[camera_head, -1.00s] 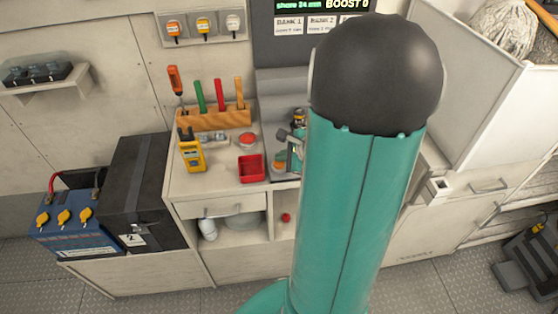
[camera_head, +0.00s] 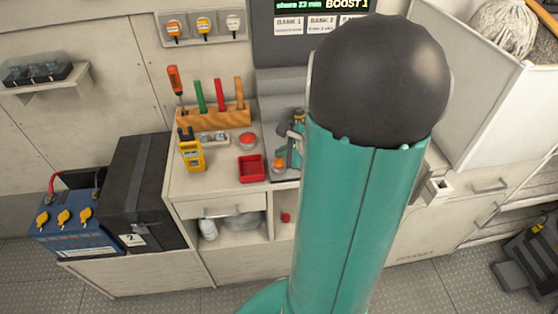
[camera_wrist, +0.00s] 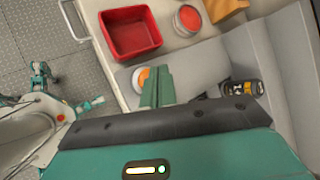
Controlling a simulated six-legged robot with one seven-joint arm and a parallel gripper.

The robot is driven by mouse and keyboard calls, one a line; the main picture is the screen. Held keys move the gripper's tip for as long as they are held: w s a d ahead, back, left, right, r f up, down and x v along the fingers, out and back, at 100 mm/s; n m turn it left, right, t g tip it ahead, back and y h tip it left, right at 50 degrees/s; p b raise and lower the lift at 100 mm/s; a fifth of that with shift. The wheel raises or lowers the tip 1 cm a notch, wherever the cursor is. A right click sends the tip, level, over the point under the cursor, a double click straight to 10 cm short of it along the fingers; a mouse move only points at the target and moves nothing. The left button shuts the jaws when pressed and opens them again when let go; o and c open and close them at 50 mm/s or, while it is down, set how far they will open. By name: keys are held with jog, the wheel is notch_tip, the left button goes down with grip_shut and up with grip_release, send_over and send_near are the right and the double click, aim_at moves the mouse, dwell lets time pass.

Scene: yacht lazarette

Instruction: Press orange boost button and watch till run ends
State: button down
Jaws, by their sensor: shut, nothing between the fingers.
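The orange boost button (camera_head: 278,163) is a round orange cap on a pale base on the worktop, beside the red tray. It also shows in the wrist view (camera_wrist: 143,79), partly hidden by my fingers. My gripper (camera_head: 295,150) is shut and empty, just right of the button in the head view and partly behind my arm. In the wrist view my closed teal fingers (camera_wrist: 160,75) overlap the button's right edge; I cannot tell whether they touch it. The display (camera_head: 322,5) at the top reads about "shore 23 min BOOST 1".
A red tray (camera_head: 251,168) and a red-topped round tin (camera_head: 247,140) stand left of the button. A yellow meter (camera_head: 192,154) and a wooden tool rack (camera_head: 212,117) are farther left. A dark bottle (camera_wrist: 242,88) lies right of my fingers in the wrist view.

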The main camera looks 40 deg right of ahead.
aim_at(282, 163)
jog(key=shift+r, duration=2.5)
jog(key=shift+a, duration=0.1)
jog(key=a+r+n+g+y, duration=0.1)
jog(key=a+r+n, duration=0.2)
jog(key=a+n, duration=0.45)
jog(key=a+r+n+g+y, duration=0.1)
jog(key=a+r+n+g, duration=0.2)
jog(key=a, duration=0.7)
jog(key=s+a+r+n+h, duration=0.3)
jog(key=s+a+n, duration=0.6)
jog(key=n, duration=0.6)
notch_tip(282, 163, up, 2)
jog(key=shift+s+a+r, duration=0.15)
jog(key=shift+s+a, duration=0.05)
jog(key=shift+s, duration=0.05)
